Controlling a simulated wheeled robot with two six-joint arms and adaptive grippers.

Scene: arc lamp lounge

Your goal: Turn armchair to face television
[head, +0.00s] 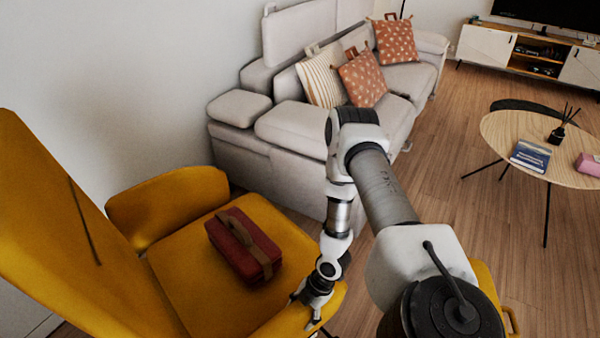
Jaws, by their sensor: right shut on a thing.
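The mustard-yellow armchair (188,268) fills the lower left, with its tall backrest (55,215) at the left and its seat reaching right. One armrest (165,203) shows on the wall side. The television (555,12), dark and partly cut off, stands at the far top right. My right gripper (314,303) is at the front right edge of the armchair seat, shut on the armchair. Its fingertips are small and partly blend with the edge. My left gripper is not in view.
A dark red case (243,246) with a brown strap lies on the seat. A grey sofa (300,128) with cushions stands behind the armchair along the wall. A round wooden table (512,133) stands at right. Wooden floor (440,165) is clear between sofa and table. A yellow object (486,280) shows partly behind my arm.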

